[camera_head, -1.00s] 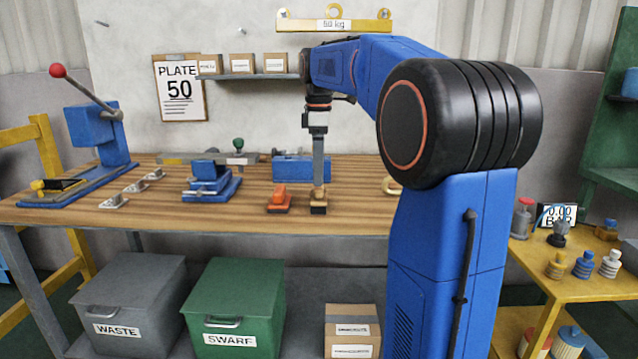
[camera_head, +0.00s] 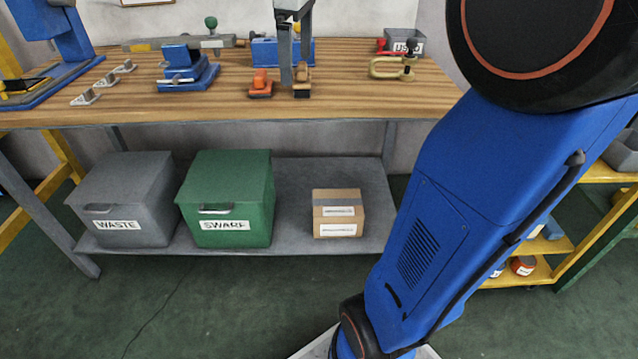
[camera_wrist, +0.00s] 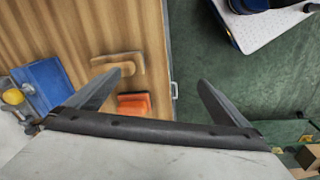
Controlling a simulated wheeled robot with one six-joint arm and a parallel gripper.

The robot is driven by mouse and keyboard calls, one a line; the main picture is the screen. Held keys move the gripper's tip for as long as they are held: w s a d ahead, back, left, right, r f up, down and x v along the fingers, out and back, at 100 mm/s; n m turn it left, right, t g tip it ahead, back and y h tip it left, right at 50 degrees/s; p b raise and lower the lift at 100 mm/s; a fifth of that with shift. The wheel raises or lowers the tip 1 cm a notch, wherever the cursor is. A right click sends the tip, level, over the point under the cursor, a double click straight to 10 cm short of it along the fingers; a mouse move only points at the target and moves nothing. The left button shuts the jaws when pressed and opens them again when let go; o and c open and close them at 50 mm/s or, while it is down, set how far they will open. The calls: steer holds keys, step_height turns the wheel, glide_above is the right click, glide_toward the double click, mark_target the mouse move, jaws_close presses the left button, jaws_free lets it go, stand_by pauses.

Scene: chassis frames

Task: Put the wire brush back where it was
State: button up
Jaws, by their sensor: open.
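A small tan wooden block with a dark underside, likely the wire brush (camera_head: 302,83), stands on the wooden bench near its front edge. It also shows in the wrist view as a tan piece (camera_wrist: 127,62) near the tip of the left finger. My gripper (camera_head: 295,72) is open, pointing down at the brush, its fingers partly covering it in the head view. In the wrist view the fingers (camera_wrist: 160,80) are wide apart with nothing held between them. I cannot tell whether a finger touches the brush.
An orange tool (camera_head: 261,85) lies just left of the brush. A blue vise (camera_head: 188,72) and small metal clamps (camera_head: 103,82) are further left. A brass clamp (camera_head: 392,68) and a grey bin (camera_head: 405,42) are right. Bare bench (camera_head: 345,85) lies between brush and brass clamp.

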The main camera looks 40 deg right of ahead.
steer(key=s+a+f+m+t, duration=0.1)
steer(key=s+a+f+m, duration=0.3)
steer(key=s+f, duration=0.6)
steer(key=s+a+f+m+t, duration=0.2)
steer(key=s+a+f+m, duration=0.2)
steer(key=s+f, duration=0.7)
steer(key=shift+s+a+f, duration=0.2)
steer(key=shift+s+a, duration=0.4)
steer(key=shift+a, duration=0.15)
